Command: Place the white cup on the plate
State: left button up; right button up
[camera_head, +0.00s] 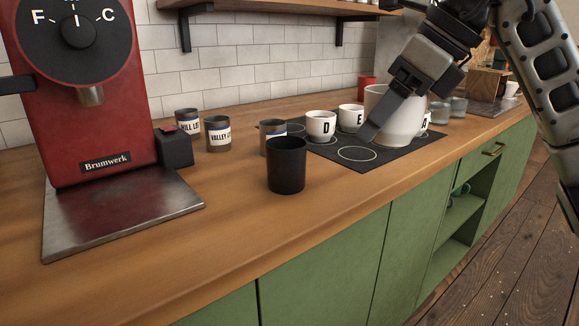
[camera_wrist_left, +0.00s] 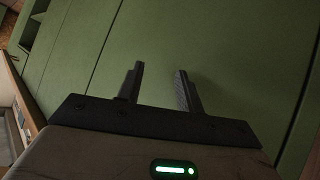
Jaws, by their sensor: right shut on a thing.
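A large white cup (camera_head: 405,122), upright, is at the right of the head view, over or on a dark flat panel with pale ring outlines (camera_head: 385,158). I cannot tell whether its base touches the panel. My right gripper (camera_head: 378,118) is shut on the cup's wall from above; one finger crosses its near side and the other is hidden. No separate plate shows clearly; the dark panel is the flat piece under the cups. My left gripper (camera_wrist_left: 160,69) is open and empty in the left wrist view, facing the green cabinet fronts.
White cups lettered D (camera_head: 321,126) and E (camera_head: 351,118) stand on the panel; one lettered A (camera_head: 424,124) is partly hidden. A black cup (camera_head: 287,166) stands left of it. A red grinder (camera_head: 75,90) fills the left. The wooden counter front (camera_head: 250,235) is clear.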

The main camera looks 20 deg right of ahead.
jog(key=w+f, duration=0.4)
jog(key=w, duration=0.4)
jog(key=b, duration=0.1)
send_near(326, 177)
jog(key=shift+w+a+f, duration=0.25)
jog(key=shift+w+a, duration=0.2)
jog(key=shift+a, duration=0.05)
jog(key=shift+w+a+f, duration=0.25)
jog(key=shift+w+a, duration=0.25)
jog(key=shift+w+f, duration=0.2)
jog(key=shift+f, duration=0.05)
notch_tip(326, 177, down, 3)
jog(key=shift+w+r+b, duration=0.1)
jog(key=shift+w+b, duration=0.05)
jog(key=shift+b, duration=0.35)
jog(key=shift+f, duration=0.3)
jog(key=shift+r, duration=0.1)
jog(key=o, duration=0.9)
jog(key=shift+f, duration=0.2)
pick_arm(q)
jog(key=f, duration=0.3)
jog(key=shift+w+d+g, duration=0.25)
jog(key=shift+d+g, duration=0.15)
pick_arm(e)
jog(key=shift+o, duration=1)
